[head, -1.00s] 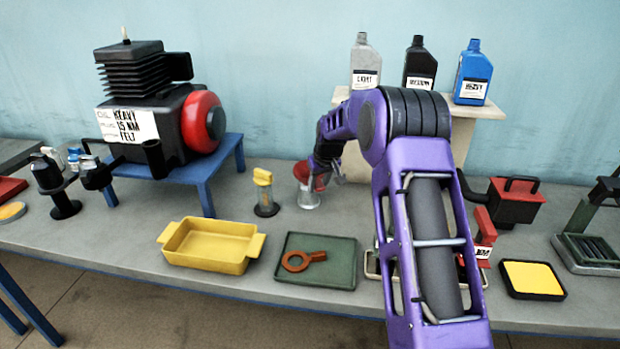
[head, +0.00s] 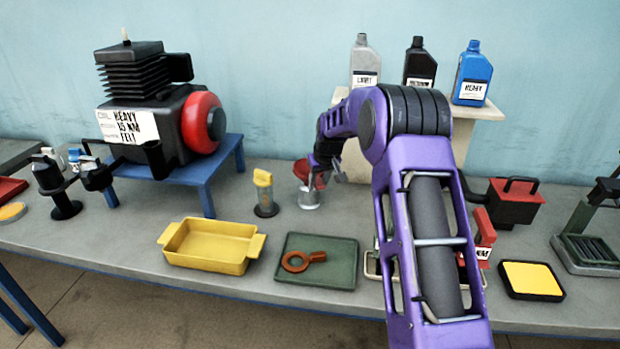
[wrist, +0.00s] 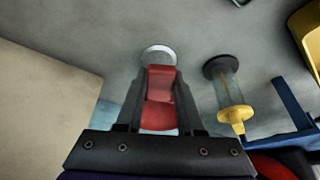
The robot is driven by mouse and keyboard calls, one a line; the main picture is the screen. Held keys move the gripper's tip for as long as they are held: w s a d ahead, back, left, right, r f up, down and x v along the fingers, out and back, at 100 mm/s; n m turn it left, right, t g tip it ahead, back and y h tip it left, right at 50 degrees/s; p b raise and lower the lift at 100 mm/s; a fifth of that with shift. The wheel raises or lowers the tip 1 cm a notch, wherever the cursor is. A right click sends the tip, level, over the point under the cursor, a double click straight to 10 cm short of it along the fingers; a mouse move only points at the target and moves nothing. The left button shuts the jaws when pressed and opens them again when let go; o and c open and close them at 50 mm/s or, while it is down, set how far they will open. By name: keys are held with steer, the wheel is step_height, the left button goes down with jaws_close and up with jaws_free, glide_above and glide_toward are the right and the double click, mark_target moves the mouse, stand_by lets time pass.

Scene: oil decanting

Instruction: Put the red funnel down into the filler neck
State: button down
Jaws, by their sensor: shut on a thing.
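The red funnel (head: 304,171) is held in my gripper (head: 318,178), above a small pale round holder (head: 309,202) on the bench. In the wrist view the red funnel (wrist: 160,84) sits between both fingers of my gripper (wrist: 159,88), which are shut on it. The pale ring of the holder (wrist: 158,49) shows just beyond it. I cannot tell whether the funnel's lower end is clear of the holder. The black engine (head: 160,110) stands on a blue stand at the left. A black cup-like neck (head: 156,156) on its near side looks like the filler neck.
A yellow-topped clear cylinder (head: 265,193) stands just left of the holder. A yellow tray (head: 210,246) and a green tray (head: 330,250) with an orange ring tool lie in front. The blue stand (head: 205,178) and a pale shelf (head: 455,125) with several bottles flank the arm.

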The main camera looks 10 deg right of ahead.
steer(key=shift+r, duration=0.2)
steer(key=shift+f+g+p, duration=0.1)
steer(key=shift+g+p, duration=0.3)
steer(key=shift+p, duration=0.7)
steer(key=shift+r, duration=1.05)
stand_by(0.4)
